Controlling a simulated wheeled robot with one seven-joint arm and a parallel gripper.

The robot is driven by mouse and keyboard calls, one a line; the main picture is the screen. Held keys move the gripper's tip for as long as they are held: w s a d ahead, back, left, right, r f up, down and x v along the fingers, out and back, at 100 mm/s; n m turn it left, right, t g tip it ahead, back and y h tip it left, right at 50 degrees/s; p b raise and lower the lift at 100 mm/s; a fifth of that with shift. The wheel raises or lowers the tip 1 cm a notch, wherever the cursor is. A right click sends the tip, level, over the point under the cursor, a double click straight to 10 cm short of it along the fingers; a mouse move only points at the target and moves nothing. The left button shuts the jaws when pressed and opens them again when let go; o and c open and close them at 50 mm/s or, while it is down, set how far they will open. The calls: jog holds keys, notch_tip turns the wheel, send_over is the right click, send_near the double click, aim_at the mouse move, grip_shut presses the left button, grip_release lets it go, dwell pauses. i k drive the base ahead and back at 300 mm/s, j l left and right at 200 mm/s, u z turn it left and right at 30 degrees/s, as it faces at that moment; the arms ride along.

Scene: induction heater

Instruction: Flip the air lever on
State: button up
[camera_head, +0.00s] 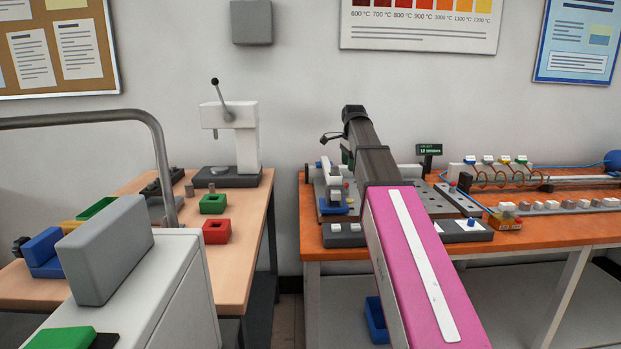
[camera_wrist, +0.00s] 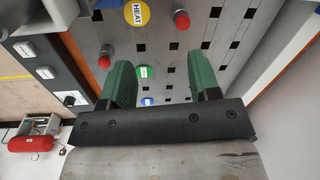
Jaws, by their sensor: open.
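I cannot pick out the air lever with certainty in either view. In the wrist view, my gripper (camera_wrist: 163,76) is open, with two green finger pads apart and nothing held between them. Beyond the fingers is a grey perforated plate (camera_wrist: 222,65) with a yellow HEAT disc (camera_wrist: 137,12), a green disc (camera_wrist: 144,72) and red knobs (camera_wrist: 105,57). A red part on a metal bracket (camera_wrist: 30,144) shows at the lower left. In the head view, my arm reaches over the orange bench (camera_head: 550,228), and my forearm and wrist hide part of the bench equipment.
In the head view, blue tubing (camera_head: 590,166) and copper coils (camera_head: 497,176) occupy the bench's right side. A small green display (camera_head: 430,150) stands behind. A wooden table (camera_head: 120,205) at the left holds a white press (camera_head: 243,133) and green and red bins (camera_head: 216,231).

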aim_at(507, 213)
jog(key=k, duration=1.4)
